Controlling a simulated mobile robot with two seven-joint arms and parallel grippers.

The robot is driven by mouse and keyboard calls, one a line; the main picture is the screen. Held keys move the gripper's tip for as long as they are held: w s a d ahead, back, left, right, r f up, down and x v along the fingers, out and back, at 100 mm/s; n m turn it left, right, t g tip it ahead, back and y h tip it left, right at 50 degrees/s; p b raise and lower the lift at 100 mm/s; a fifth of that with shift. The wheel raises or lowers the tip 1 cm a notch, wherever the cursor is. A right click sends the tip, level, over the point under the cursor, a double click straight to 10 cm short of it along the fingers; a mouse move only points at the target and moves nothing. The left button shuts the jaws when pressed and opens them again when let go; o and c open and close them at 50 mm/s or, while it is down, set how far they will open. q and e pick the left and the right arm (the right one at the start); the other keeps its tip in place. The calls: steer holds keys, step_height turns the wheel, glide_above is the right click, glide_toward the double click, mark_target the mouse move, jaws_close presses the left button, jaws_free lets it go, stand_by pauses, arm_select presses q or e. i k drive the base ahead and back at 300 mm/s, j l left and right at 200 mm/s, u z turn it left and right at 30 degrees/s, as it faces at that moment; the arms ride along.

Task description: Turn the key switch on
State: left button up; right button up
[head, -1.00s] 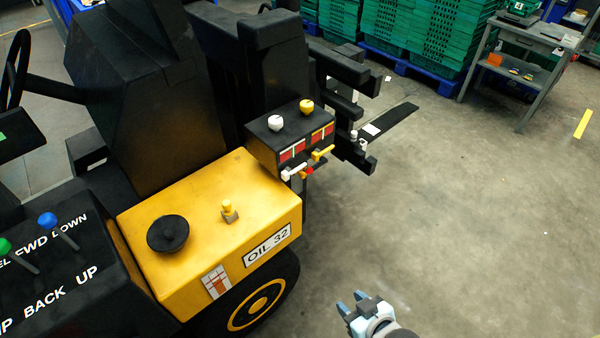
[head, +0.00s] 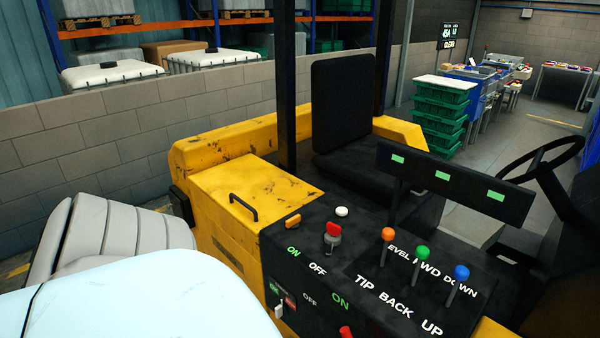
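The key switch (head: 333,233) has a red top and a grey body. It stands on the black control panel (head: 320,270) of a yellow forklift (head: 250,190) in the head view. Green ON and white OFF labels are printed on the panel to its left and below it. I cannot tell for sure which label the key points at. Neither of my grippers shows in the head view. A large pale blue and grey part of my own arm fills the lower left corner, apart from the key switch.
An orange knob (head: 292,221) and a white knob (head: 342,211) sit beside the key. Orange (head: 388,234), green (head: 422,252) and blue (head: 461,272) levers stand to the right. A white switch (head: 278,310) is on the panel's front face. A steering wheel (head: 545,160) is at the right.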

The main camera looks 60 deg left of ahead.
mark_target(331, 238)
steer(key=u, duration=1.65)
